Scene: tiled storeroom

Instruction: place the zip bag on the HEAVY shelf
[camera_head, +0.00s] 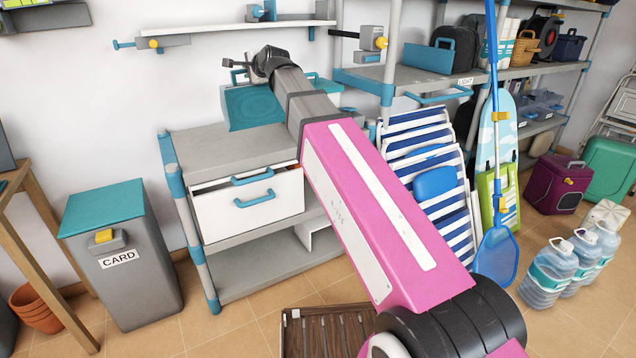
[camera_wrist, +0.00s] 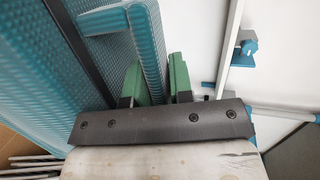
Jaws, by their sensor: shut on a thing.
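The zip bag (camera_head: 250,108) is teal and shows on both sides of my arm, in front of the wall and above the left shelf unit's grey top. Whether it touches that top I cannot tell. In the wrist view the textured zip bag (camera_wrist: 185,12) fills the left side, with a dark strip across it. My gripper (camera_wrist: 155,80) has green fingers shut on the bag's teal handle strap. The gripper's fingers are hidden in the head view. No HEAVY label is readable; a LIGHT label (camera_head: 465,82) is on the right shelf unit.
The left shelf unit (camera_head: 215,150) holds a white drawer box (camera_head: 225,212). A CARD bin (camera_head: 125,270) stands left of it. A wall shelf (camera_head: 235,27) is above. Folded striped chairs (camera_head: 425,150), a blue net (camera_head: 495,255) and water bottles (camera_head: 550,272) stand right.

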